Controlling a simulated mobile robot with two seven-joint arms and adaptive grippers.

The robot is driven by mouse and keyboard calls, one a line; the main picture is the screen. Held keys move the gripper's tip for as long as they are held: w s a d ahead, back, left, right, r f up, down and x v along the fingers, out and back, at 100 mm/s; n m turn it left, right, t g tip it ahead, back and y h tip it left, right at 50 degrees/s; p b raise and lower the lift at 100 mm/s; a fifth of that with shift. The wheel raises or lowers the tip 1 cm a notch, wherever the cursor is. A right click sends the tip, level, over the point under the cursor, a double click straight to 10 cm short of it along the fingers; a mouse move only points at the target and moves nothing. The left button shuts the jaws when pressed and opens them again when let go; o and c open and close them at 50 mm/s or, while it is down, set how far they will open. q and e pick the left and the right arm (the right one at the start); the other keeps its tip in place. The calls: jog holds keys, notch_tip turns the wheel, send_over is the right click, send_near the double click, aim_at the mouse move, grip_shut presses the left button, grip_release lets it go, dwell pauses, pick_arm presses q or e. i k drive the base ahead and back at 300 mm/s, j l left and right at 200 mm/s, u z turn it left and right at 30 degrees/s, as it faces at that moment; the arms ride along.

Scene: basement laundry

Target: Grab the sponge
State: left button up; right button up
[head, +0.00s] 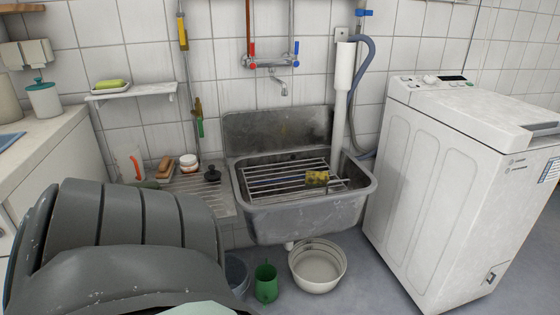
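Neither of my grippers is in view.
A large dark grey ribbed basket-like object (130,235) fills the lower left. A white washing machine (450,150) stands right of the sink. A tap (278,85) hangs above the sink.

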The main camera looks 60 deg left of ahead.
aim_at(320, 178)
jog(key=u, duration=1.65)
